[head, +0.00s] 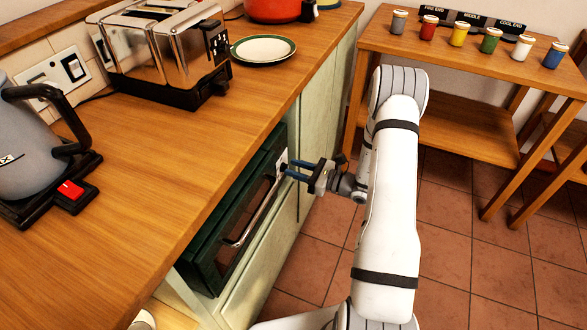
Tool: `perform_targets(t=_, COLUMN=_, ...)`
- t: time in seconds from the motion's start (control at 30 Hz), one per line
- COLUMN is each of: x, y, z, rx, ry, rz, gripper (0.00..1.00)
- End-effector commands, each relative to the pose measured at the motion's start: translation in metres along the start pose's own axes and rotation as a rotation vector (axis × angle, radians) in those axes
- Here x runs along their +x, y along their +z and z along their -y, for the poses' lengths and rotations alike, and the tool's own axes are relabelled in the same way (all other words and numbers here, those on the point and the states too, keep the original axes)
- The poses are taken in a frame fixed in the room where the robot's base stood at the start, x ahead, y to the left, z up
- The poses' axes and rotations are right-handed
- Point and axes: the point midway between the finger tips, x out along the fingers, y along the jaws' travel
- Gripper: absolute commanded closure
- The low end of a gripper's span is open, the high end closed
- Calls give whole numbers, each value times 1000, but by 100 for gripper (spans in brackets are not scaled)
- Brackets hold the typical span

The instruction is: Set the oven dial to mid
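The oven (236,222) is a dark green-black unit set into the pale green cabinet under the wooden counter, with a long metal handle (255,215) on its front. A small pale panel (282,159) shows at the oven front's far end. The oven dial is not clear there; the fingertips and the steep view hide most of it. My gripper (288,168) points left at this panel, with its two blue fingers a little apart. The fingertips are at or very near the panel. I cannot tell whether they touch a dial or are closed on one.
A toaster (165,50), a plate (263,50), a red pot (273,8) and a grey kettle (35,145) stand on the counter (165,150). A wooden table (450,45) with several coloured jars stands at the back right. The tiled floor (480,250) at right is clear.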

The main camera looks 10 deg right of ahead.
Motion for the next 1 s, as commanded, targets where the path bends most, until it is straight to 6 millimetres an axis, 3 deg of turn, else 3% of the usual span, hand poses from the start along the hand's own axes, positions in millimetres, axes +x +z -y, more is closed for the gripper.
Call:
perform_targets(t=0.13, x=11, y=0, z=0, rx=-1, ry=2, rz=0, gripper=68)
perform_targets(t=0.4, x=13, y=0, z=-1, rx=-1, ry=2, rz=-1, gripper=68)
perform_targets(t=0.8, x=13, y=0, z=-1, rx=-1, ry=4, rz=-1, gripper=100)
perform_targets(t=1.0, x=12, y=0, z=-1, rx=-1, ry=7, rz=-1, gripper=100)
